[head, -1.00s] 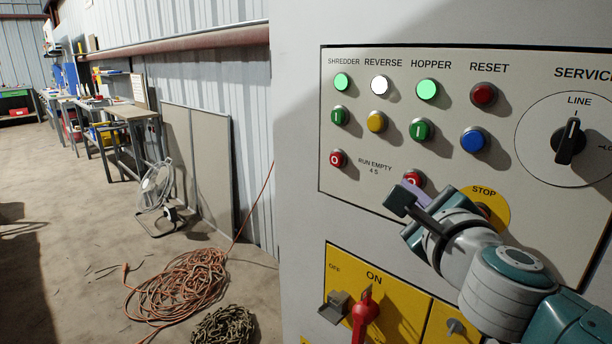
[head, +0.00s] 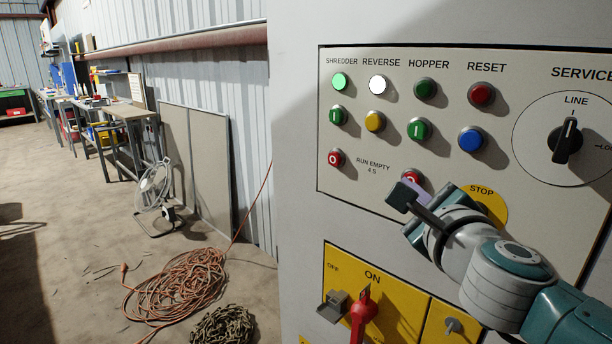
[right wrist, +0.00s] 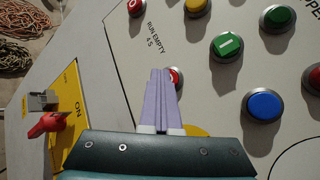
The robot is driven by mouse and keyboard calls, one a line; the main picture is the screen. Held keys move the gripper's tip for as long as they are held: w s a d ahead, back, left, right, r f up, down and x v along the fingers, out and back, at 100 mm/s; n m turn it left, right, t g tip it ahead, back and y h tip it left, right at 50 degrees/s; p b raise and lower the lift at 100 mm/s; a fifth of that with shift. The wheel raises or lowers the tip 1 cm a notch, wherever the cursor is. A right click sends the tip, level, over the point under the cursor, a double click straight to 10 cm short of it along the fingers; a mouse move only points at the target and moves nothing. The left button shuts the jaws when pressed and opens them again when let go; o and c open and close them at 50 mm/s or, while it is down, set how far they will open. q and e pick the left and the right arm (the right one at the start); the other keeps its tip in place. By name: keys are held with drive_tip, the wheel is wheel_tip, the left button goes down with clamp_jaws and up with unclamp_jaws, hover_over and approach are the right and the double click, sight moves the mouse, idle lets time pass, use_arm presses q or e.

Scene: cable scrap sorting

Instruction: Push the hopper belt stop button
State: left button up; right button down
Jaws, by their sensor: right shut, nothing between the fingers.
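The red hopper stop button (head: 411,175) sits on the panel below the green hopper start button (head: 417,130). My right gripper (head: 414,187) is at that red button and partly covers it. In the right wrist view my lilac fingers (right wrist: 160,74) are shut together with nothing between them, tips over the left part of the red button (right wrist: 177,77). I cannot tell whether they touch it. The hopper lamp (head: 425,88) is dark. My left gripper is not in view.
The shredder lamp (head: 340,81) is lit green and the reverse lamp (head: 378,85) white. A yellow STOP plate (head: 484,196) is partly behind my right arm. A red handle (head: 363,312) sticks out below. Orange cable (head: 180,288) lies on the floor at left.

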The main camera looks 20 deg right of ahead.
drive_tip(key=shift+s+a, duration=0.35)
drive_tip(key=shift+a, duration=0.4)
drive_tip(key=shift+s+a+p, duration=0.15)
drive_tip(key=shift+s+a, duration=0.15)
drive_tip(key=shift+a, duration=0.5)
drive_tip(key=shift+s+a+p, duration=0.15)
drive_tip(key=shift+s+a, duration=0.2)
drive_tip(key=shift+a, duration=0.4)
drive_tip(key=shift+s+a+p, duration=0.15)
drive_tip(key=shift+s+a, duration=0.15)
drive_tip(key=shift+a, duration=0.5)
